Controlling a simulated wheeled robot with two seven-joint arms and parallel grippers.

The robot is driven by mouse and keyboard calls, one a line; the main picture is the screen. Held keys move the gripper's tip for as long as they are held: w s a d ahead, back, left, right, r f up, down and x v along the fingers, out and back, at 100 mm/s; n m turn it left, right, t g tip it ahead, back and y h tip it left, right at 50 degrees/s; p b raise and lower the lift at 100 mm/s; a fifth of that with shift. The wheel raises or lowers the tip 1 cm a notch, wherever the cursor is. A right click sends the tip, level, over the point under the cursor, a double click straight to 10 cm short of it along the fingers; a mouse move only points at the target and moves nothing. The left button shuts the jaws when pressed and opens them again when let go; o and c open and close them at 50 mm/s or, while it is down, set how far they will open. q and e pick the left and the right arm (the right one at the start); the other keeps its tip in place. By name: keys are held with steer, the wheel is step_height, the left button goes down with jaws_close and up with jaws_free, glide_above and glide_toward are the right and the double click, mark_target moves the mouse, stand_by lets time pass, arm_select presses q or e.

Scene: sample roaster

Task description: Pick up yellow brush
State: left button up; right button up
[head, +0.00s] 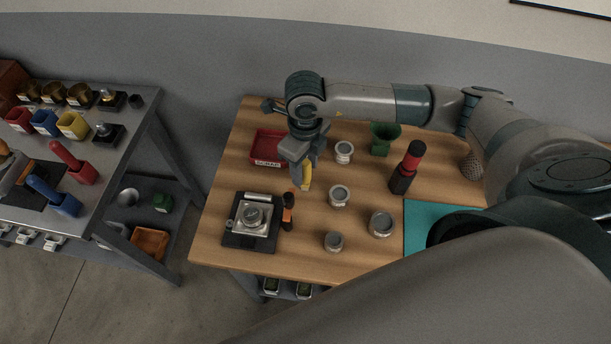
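The yellow brush (307,177) shows in the head view on the wooden table's left half, directly at the fingertips of my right gripper (303,166). Its upper part is hidden by the gripper. My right gripper points down over it, with a finger to each side. I cannot tell whether the fingers press on the brush or whether it is clear of the table. My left gripper is not in view.
A black-and-orange tool (288,210) lies close by, next to a scale (250,222). A red tray (268,147) is behind left. Several tins (339,196), a red-black bottle (406,168) and a green cup (384,138) stand to the right. A grey bench (80,200) stands left across a gap.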

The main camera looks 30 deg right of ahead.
mark_target(305, 161)
jaws_close()
steer(key=c, duration=0.9)
jaws_free()
steer(key=c, duration=0.9)
jaws_free()
steer(key=shift+r, duration=0.2)
steer(key=c, duration=0.9)
jaws_free()
steer(key=shift+r+b, duration=0.2)
steer(key=shift+b, duration=0.1)
steer(key=c, duration=0.9)
jaws_free()
step_height(305, 161, up, 3)
steer(key=shift+r+b, duration=0.1)
steer(key=shift+b, duration=0.85)
steer(key=c, duration=0.9)
jaws_free()
steer(key=shift+s+d+r+p, duration=0.25)
steer(key=shift+s+r+p, duration=1.05)
steer(key=shift+s, duration=0.65)
steer(key=shift+s+d+r+p, duration=0.2)
steer(key=shift+s+r+p, duration=0.85)
steer(key=shift+s+p, duration=0.7)
steer(key=shift+s+d+r+p, duration=0.25)
steer(key=shift+s+r+p, duration=0.95)
steer(key=shift+s, duration=0.9)
steer(key=c, duration=0.9)
jaws_free()
